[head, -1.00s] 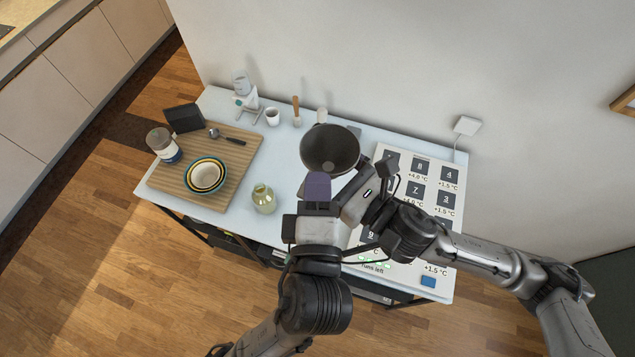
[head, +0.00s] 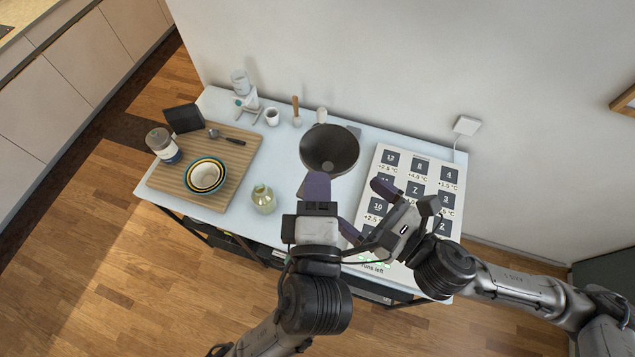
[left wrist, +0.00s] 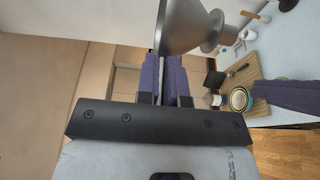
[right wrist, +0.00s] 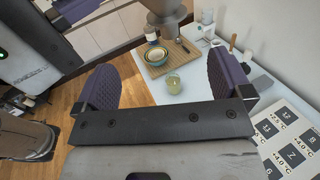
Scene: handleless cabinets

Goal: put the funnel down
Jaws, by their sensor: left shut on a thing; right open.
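The funnel (head: 330,148) is a dark grey wide cone, seen from above with its mouth upward, over the back middle of the table. In the left wrist view the funnel (left wrist: 182,22) shows its cone and a narrower spout end. My left gripper (head: 317,187) is shut on the near rim of the funnel. The funnel also shows at the top of the right wrist view (right wrist: 165,10). My right gripper (head: 368,211) is open and empty, right of the left gripper and apart from the funnel.
A glass jar (head: 263,199) stands left of my left gripper. A wooden board (head: 215,195) holds nested bowls (head: 205,175), a jar (head: 162,145) and a spoon. A white cup (head: 272,117) and a brush (head: 296,112) stand behind. A numbered panel (head: 413,166) covers the table's right side.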

